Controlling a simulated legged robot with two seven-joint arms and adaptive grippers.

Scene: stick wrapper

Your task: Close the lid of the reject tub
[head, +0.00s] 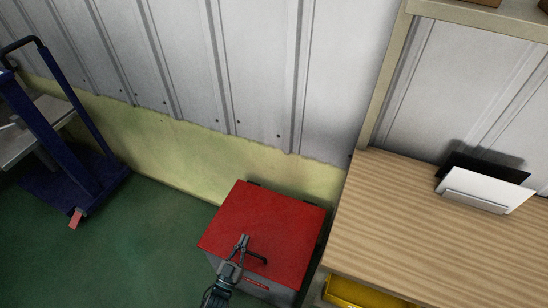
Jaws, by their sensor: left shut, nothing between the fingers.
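The reject tub (286,291) is a grey box standing on the floor in the lower middle of the head view, against the wall. Its red lid (268,212) lies over the top and looks flat and closed, with dark hinge parts at its far edge. My left gripper (244,241) reaches in from the bottom, over the near part of the lid. Its fingers are shut and empty. I cannot tell whether they touch the lid. The gripper and wrist hide part of the tub's front. My right gripper is out of view.
A wooden workbench (420,235) stands close to the tub's right, with a white panel (487,189) on it and a yellow bin (362,293) below. A blue cart (75,165) is at the left. Green floor (140,240) between is clear.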

